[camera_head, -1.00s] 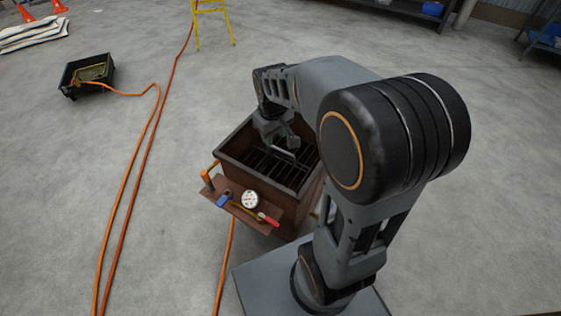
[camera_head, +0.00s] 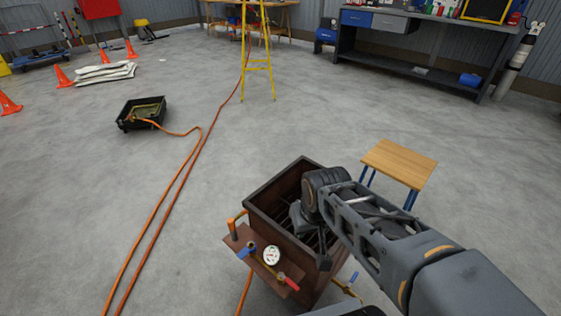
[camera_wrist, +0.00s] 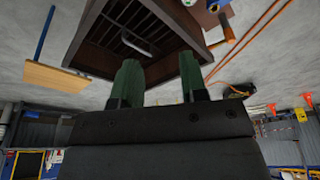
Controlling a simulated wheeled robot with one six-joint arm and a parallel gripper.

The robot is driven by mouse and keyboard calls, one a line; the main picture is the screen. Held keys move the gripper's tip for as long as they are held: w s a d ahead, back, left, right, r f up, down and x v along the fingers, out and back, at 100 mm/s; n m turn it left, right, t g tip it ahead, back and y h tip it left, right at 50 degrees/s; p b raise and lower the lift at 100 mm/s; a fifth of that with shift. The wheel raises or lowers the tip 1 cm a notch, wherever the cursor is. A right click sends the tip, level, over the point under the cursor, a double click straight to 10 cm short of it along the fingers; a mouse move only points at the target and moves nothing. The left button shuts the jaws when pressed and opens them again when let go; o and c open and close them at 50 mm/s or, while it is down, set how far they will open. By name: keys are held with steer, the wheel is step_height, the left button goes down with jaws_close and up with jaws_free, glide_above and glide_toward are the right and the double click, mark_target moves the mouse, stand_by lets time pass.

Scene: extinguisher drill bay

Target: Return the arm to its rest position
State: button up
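My arm reaches from the lower right of the head view, bent down over a brown metal box (camera_head: 268,217) with a slatted grate inside. In the wrist view my gripper (camera_wrist: 160,60) shows two green fingers spread apart with nothing between them. The same brown box (camera_wrist: 86,36) lies beyond the fingertips there. A small grey handle-like bar (camera_wrist: 136,44) rests at the grate, apart from the fingers. In the head view my wrist hides part of the box's inside.
The box's front shelf carries a round gauge (camera_head: 271,255) and a red-handled valve (camera_head: 291,284). A wooden-topped stool (camera_head: 400,162) stands right of the box. Orange hoses (camera_head: 180,180) run to the left, near a black tray (camera_head: 142,112). A yellow stepladder (camera_head: 258,66) stands behind.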

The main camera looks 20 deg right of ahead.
steer(key=w+r+p+v, duration=0.1)
steer(key=w+p+v, duration=0.2)
steer(key=p+v, duration=1)
steer(key=w+p+v, duration=0.4)
steer(key=p+v, duration=1)
steer(key=v, duration=0.2)
steer(key=shift+a+r+t+p, duration=0.15)
steer(key=shift+r+t+p, duration=0.15)
steer(key=shift+r+t, duration=0.1)
steer(key=shift+s, duration=0.1)
